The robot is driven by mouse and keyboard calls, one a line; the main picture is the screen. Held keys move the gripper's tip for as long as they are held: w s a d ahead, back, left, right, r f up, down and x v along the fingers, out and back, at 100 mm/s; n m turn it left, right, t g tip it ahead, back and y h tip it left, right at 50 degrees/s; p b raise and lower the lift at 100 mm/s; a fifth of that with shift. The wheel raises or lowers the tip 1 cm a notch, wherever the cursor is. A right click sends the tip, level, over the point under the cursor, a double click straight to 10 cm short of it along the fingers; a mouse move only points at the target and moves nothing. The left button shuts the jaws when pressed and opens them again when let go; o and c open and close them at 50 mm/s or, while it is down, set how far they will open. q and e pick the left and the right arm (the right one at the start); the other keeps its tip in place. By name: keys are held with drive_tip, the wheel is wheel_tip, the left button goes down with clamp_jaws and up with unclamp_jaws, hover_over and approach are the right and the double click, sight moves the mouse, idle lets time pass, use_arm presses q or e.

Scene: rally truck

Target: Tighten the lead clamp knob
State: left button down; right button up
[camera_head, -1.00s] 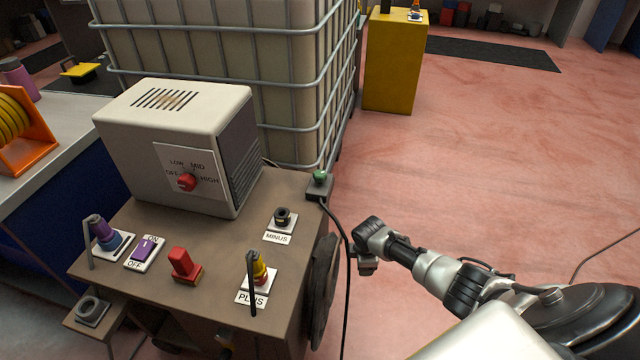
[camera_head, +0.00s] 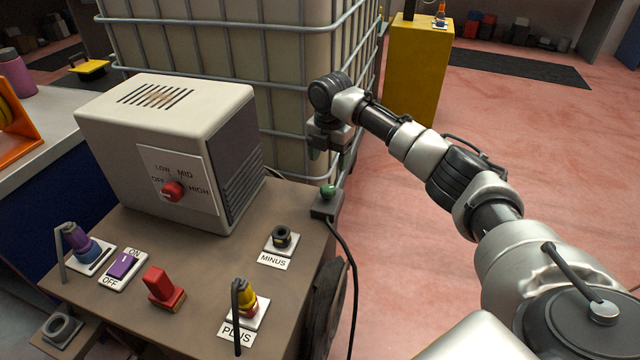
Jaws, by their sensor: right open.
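A green knob (camera_head: 328,191) sits on top of a small dark grey block (camera_head: 326,206) at the right edge of the brown cart top. A black lead (camera_head: 349,260) runs from this block down the cart's side. This looks like the lead clamp, though no label shows on it. My right gripper (camera_head: 329,156) hangs above the green knob, pointing down. Its two fingers are apart and empty, with a gap between the fingertips and the knob. My left gripper is not in view.
A beige heater-like box (camera_head: 160,140) with a red dial stands on the cart. The PLUS post (camera_head: 245,298), MINUS post (camera_head: 282,238), red plug (camera_head: 163,288) and purple switch (camera_head: 123,265) are in front. A caged tank (camera_head: 230,60) stands close behind my gripper.

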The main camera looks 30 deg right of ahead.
sight(328, 188)
drive_tip(key=shift+w, duration=0.1)
drive_tip(key=f+b, duration=0.1)
drive_tip(key=f, duration=0.3)
drive_tip(key=f+b, duration=0.1)
drive_tip(key=f, duration=0.4)
drive_tip(key=shift+s+a+f, duration=0.1)
drive_tip(key=shift+s+f, duration=0.05)
drive_tip(key=shift+s, duration=0.05)
drive_tip(key=shift+f, duration=0.5)
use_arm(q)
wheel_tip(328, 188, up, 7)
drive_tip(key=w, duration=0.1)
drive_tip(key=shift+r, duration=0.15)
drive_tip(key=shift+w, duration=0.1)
use_arm(e)
drive_tip(key=c, duration=0.9)
